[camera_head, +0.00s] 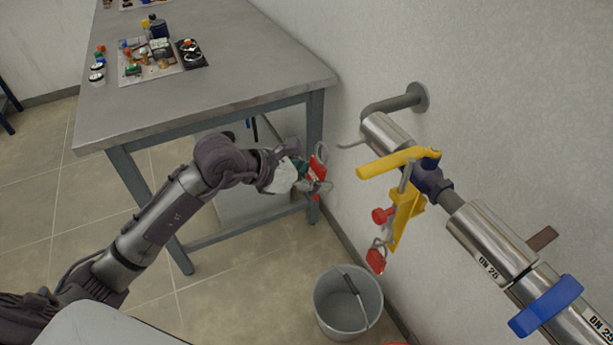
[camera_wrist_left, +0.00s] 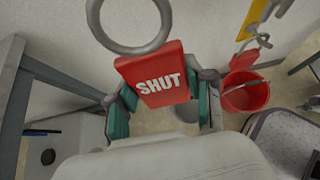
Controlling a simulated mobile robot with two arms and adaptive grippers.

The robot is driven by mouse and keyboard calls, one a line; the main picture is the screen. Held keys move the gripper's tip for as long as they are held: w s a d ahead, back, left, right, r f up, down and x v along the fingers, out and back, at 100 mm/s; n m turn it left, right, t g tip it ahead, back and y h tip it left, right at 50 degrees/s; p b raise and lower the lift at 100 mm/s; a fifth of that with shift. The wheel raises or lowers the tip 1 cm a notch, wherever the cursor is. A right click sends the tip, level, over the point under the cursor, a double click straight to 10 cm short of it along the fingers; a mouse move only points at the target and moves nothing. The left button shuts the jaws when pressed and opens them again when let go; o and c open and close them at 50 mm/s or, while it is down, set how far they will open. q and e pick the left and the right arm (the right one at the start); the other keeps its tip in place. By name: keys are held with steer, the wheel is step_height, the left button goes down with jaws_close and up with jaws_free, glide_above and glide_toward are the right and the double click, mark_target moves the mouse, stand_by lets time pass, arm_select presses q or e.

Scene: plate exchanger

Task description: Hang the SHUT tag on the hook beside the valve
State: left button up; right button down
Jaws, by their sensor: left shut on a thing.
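My left gripper (camera_head: 312,182) is shut on the red SHUT tag (camera_head: 320,158), in front of the wall and left of the valve. In the left wrist view the SHUT tag (camera_wrist_left: 158,78) sits between the teal finger pads, lettering facing the camera, with a large grey ring (camera_wrist_left: 130,22) at its top. A thin grey hook (camera_head: 350,147) sticks out left of the valve (camera_head: 430,180) with its yellow lever (camera_head: 395,163). The tag is apart from the hook, lower and to its left. My right gripper is not in view.
A yellow bracket (camera_head: 407,218) with a red padlock (camera_head: 376,261) hangs below the valve. A grey bucket (camera_head: 347,300) stands on the floor; the wrist view shows a red bucket (camera_wrist_left: 245,95). A metal table (camera_head: 230,90) with small parts stands left. Free air separates gripper and pipe.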

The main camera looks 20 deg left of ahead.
arm_select(q)
steer(key=shift+w+d+f+b, duration=0.15)
steer(key=shift+w+d+f, duration=0.1)
steer(key=shift+w+d, duration=0.4)
steer(key=shift+w+d+f+b, duration=0.15)
steer(key=shift+w+d+f, duration=0.05)
steer(key=shift+w+d, duration=0.5)
steer(key=shift+w+d+f+b, duration=0.15)
steer(key=shift+w+d+f, duration=0.1)
steer(key=shift+w+d, duration=0.4)
steer(key=o, duration=1.2)
